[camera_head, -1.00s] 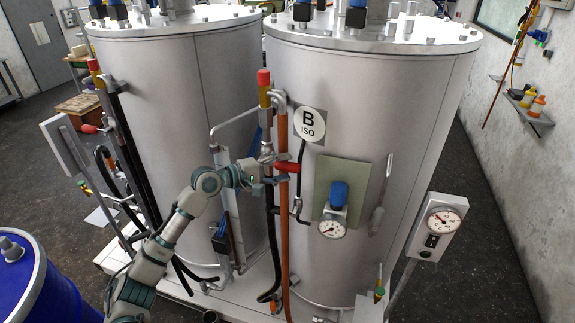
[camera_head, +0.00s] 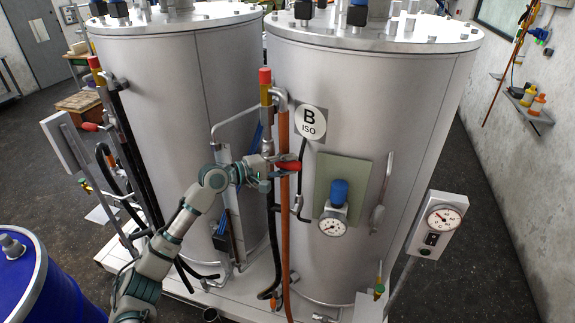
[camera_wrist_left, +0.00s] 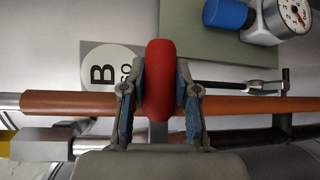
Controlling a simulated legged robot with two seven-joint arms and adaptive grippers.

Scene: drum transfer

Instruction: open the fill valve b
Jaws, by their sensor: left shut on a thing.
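The fill valve b has a red handle (camera_head: 289,166) on the pipework in front of the right tank, just below the round "B ISO" label (camera_head: 310,122). My left gripper (camera_head: 273,170) reaches it from the left in the head view. In the left wrist view the red handle (camera_wrist_left: 160,80) stands between the two fingers of my left gripper (camera_wrist_left: 160,100), and the blue pads press on both its sides. The orange pipe (camera_wrist_left: 70,103) runs across behind the fingers. My right gripper is not in view.
Two large steel tanks stand side by side; the right tank (camera_head: 365,90) carries a regulator with a gauge (camera_head: 333,225). A gauge box (camera_head: 440,225) stands at the right. A blue drum (camera_head: 40,285) is at lower left. Hoses and pipes crowd the gap between the tanks.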

